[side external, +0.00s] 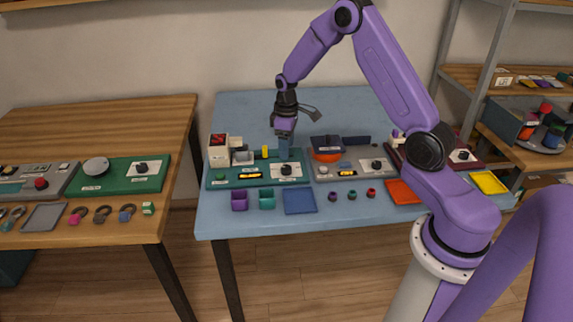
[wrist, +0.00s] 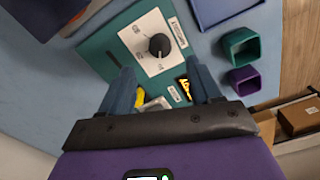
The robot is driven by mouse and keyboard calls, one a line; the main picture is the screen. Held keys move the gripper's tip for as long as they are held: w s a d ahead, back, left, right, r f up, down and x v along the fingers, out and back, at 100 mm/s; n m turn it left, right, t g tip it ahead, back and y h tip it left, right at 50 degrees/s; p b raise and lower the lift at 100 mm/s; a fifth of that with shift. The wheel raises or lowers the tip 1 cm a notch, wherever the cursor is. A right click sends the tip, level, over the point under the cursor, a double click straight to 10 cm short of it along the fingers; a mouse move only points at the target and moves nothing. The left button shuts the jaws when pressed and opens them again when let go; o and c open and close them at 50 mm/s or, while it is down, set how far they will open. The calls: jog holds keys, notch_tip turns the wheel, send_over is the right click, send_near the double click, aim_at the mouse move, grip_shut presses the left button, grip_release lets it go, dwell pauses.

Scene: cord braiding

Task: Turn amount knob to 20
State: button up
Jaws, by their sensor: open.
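A black round knob (wrist: 159,45) sits on a white dial plate (wrist: 138,36) with small labels. In the side external view a black knob (side external: 286,170) sits on a white plate at the right end of the teal panel (side external: 240,183). My gripper (wrist: 165,82) is open and empty, with its two blue fingers apart. In the side external view my gripper (side external: 285,150) hangs just behind and above the knob, pointing down. In the wrist view the knob lies beyond the fingertips, not between them. The dial's numbers are too small to read.
A yellow block (side external: 265,152) stands left of my gripper. A lit display (side external: 250,176) is on the panel. Purple (side external: 239,201) and teal (side external: 267,199) cups and a blue tray (side external: 300,201) lie in front. A grey panel (side external: 348,172) with another knob (side external: 376,165) stands to the right.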

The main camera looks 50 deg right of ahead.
aim_at(287, 168)
notch_tip(287, 168, down, 8)
jog(key=shift+r, duration=0.15)
dwell(0.3)
jog(key=c, duration=1)
